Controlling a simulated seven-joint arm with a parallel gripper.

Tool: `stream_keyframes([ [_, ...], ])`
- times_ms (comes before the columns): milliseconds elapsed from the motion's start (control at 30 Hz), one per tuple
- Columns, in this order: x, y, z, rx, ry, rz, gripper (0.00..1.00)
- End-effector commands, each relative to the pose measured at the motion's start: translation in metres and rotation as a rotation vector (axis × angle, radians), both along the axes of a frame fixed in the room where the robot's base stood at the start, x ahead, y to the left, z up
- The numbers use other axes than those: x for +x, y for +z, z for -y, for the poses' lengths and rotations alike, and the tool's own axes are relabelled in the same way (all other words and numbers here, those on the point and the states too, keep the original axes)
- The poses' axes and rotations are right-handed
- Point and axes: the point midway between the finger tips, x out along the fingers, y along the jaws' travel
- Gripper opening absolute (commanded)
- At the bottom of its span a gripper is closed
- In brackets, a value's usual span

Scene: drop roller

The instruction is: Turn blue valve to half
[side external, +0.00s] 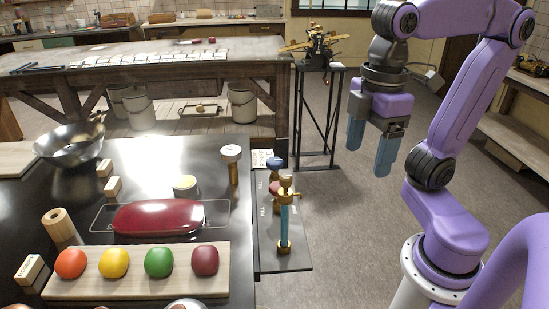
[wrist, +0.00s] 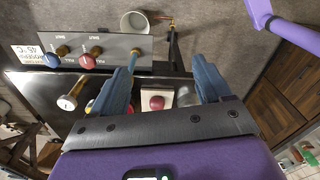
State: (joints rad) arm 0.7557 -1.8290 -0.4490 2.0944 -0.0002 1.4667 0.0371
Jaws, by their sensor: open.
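The blue valve (side external: 275,162) is a round blue knob at the far end of a grey panel right of the black table. It also shows at the upper left of the wrist view (wrist: 53,60), with brass behind it and printed FULL and SHUT labels nearby. Its exact setting cannot be told. A red valve (wrist: 87,61) sits beside it, partly hidden in the side view by a brass post with a blue tube. My gripper (side external: 370,152) hangs in the air right of the panel, apart from both valves. Its blue fingers (wrist: 165,62) are spread and empty.
A brass-stemmed knob (side external: 232,153) stands at the black table's right edge. A red roller-shaped piece (side external: 158,217) and a wooden board (side external: 140,288) with coloured balls lie left. A black stand (side external: 318,115) rises behind the panel. Open floor lies between panel and my arm.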

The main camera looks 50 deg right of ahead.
Motion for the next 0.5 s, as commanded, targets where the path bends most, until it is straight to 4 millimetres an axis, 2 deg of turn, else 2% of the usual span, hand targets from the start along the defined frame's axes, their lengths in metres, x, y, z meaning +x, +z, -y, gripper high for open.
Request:
stream_keyframes([
  [167, 0.041, 0.008, -0.012, -0.006, -0.136, -0.004, 0.78],
  [300, 0.084, 0.014, -0.016, -0.009, -0.264, -0.006, 0.78],
  [500, 0.156, 0.018, -0.005, -0.014, -0.467, -0.011, 0.78],
])
